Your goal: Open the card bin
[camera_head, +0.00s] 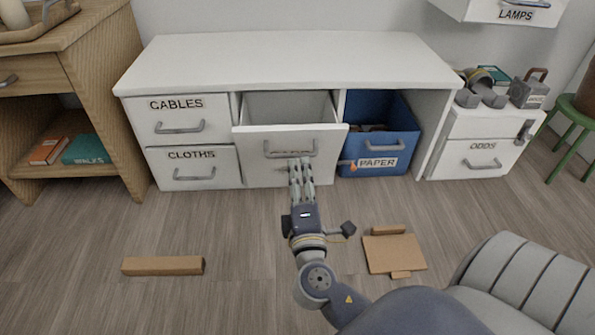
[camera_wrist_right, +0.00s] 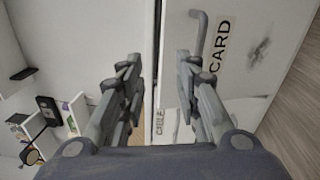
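The card bin (camera_head: 260,172) is the white middle bin of the desk, with a grey bar handle (camera_head: 291,149). Its front stands out and tilted from the desk, leaving a gap at the top that shows its inside. The CARD label is mostly hidden behind my gripper in the head view; in the right wrist view the label (camera_wrist_right: 220,47) reads clearly beside the handle (camera_wrist_right: 202,35). My right gripper (camera_head: 300,163) is at the bin front, just below the handle. Its fingers (camera_wrist_right: 160,70) are apart, with nothing held between them. My left gripper is not in view.
The blue PAPER bin (camera_head: 398,147) stands right of the card bin; CABLES (camera_head: 168,115) and CLOTHS (camera_head: 222,172) drawers are at left. A cardboard strip (camera_head: 163,266) and flat cardboard pieces (camera_head: 394,253) lie on the floor. An ODDS cabinet (camera_head: 466,162) stands farther right.

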